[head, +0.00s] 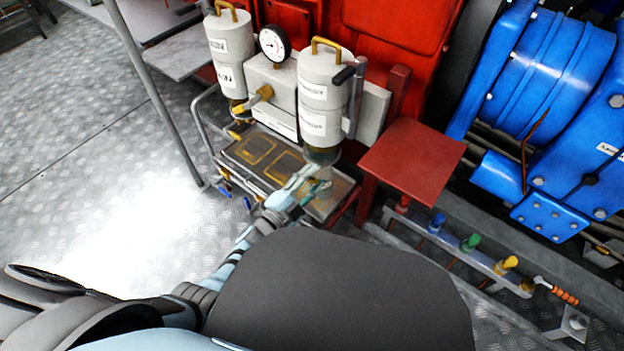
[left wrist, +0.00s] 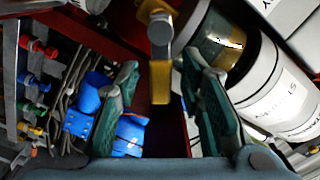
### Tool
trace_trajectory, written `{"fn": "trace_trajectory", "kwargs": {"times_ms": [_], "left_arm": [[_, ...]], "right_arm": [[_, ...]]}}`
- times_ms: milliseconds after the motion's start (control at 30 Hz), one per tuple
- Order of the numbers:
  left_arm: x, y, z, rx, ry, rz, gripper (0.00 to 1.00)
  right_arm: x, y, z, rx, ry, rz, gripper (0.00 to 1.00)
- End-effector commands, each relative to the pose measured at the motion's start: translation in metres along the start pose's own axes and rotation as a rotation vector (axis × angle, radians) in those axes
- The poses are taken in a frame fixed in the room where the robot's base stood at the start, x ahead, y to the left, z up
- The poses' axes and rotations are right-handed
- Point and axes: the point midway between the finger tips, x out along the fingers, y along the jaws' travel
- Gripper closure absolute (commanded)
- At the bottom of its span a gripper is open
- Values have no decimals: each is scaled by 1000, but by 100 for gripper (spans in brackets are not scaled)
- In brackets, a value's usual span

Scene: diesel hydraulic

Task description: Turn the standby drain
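The standby filter is the right white canister (head: 325,95), with a clear bowl (head: 322,155) at its bottom. In the left wrist view its label reads like "STANDBY" on the white body (left wrist: 285,100), beside the amber bowl (left wrist: 222,45). The standby drain (left wrist: 160,78) shows there as a yellow lever on a grey stem, pointing down in the picture. My left gripper (head: 312,188) is below the bowl, its green fingers open on either side of the lever. I cannot tell whether either finger touches it. In the head view the drain is hidden. My right gripper is not in view.
A second white canister (head: 229,50) stands to the left, with a gauge (head: 274,44) between. A drip tray (head: 255,158) lies below. A red step (head: 412,158) and a row of coloured valves (head: 470,242) are to the right. Open floor (head: 130,215) is at left.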

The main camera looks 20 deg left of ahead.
Motion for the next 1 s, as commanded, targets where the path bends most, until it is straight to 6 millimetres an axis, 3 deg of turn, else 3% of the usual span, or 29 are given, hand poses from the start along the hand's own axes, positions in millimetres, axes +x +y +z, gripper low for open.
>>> {"fn": "trace_trajectory", "kwargs": {"times_ms": [167, 500, 600, 1000], "left_arm": [[-8, 0, 0, 2, 0, 0, 65], [-95, 1, 0, 1, -1, 2, 65], [-112, 0, 0, 0, 0, 1, 65], [-120, 0, 0, 0, 0, 0, 65]], "right_arm": [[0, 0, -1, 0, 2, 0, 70], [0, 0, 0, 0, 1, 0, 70], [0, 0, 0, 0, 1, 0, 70], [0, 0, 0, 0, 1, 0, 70]]}}
